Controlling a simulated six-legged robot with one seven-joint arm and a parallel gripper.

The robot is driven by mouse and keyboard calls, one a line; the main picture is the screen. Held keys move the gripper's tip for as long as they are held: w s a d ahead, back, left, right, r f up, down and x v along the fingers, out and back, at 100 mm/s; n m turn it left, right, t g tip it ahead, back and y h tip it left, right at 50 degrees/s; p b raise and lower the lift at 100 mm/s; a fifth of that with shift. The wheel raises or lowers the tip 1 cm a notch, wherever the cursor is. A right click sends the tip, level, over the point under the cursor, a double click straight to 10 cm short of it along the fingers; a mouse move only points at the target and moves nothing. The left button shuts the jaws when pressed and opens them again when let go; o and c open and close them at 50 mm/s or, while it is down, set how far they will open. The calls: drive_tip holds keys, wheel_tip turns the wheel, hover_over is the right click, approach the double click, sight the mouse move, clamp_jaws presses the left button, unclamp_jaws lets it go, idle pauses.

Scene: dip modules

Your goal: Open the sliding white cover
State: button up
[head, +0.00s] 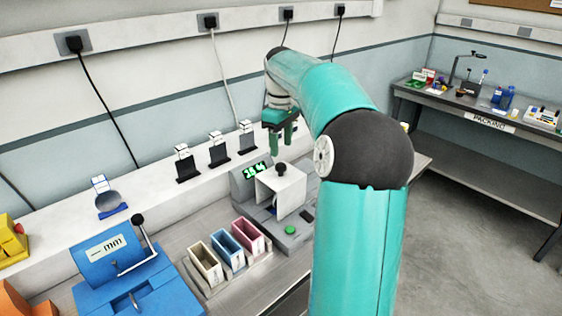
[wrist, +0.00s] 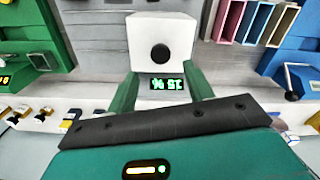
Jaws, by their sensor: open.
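The white cover (head: 290,192) is a box-like shell with a black knob (head: 281,169) on it, sitting on a grey device with a green-lit display (head: 256,171). My gripper (head: 281,139) hangs above and slightly behind the knob, fingers pointing down, apart from it. In the wrist view, the cover (wrist: 176,28) and knob (wrist: 159,54) lie ahead of my open, empty fingers (wrist: 163,88), with the display upside down between them. The cover stands over the device's middle; its inside is mostly hidden.
Three coloured bins (head: 237,243) stand left of the device. A blue device marked mm (head: 135,265) is further left. Several black stands (head: 219,150) line the ledge behind. A green button (head: 290,229) is at the device's front. A packing table (head: 480,118) is at the far right.

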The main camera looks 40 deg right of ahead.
sight(281, 165)
wheel_tip(281, 165, down, 6)
drive_tip(key=shift+f, duration=0.25)
